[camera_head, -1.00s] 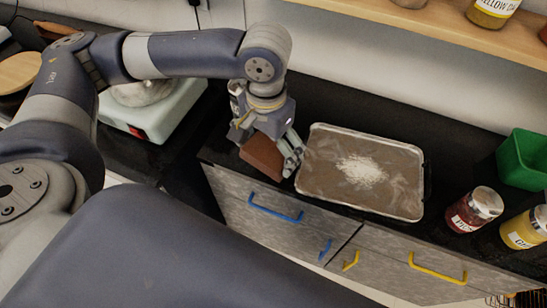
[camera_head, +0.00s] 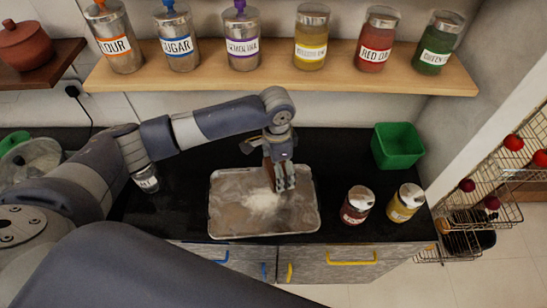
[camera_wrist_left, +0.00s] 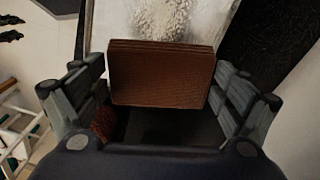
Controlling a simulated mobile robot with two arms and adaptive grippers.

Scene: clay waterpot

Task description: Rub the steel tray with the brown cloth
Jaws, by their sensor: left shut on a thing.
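The steel tray (camera_head: 232,216) lies on the black counter, with a patch of white powder (camera_head: 262,201) near its middle and pale smears around it. My left gripper (camera_head: 284,184) is over the right part of the tray, fingers pointing down. In the left wrist view the gripper (camera_wrist_left: 160,92) is shut on the brown cloth (camera_wrist_left: 160,77), a thick folded block between its fingers. The tray (camera_wrist_left: 195,22) shows beyond the cloth there. In the head view the cloth is mostly hidden; I cannot tell whether it touches the tray. My right gripper is not in view.
A red-filled jar (camera_head: 356,206) and a yellow-filled jar (camera_head: 405,203) stand right of the tray. A green container (camera_head: 398,146) is behind them. A shelf (camera_head: 280,72) with several labelled jars runs above the counter. A small jar (camera_head: 147,179) stands at the left.

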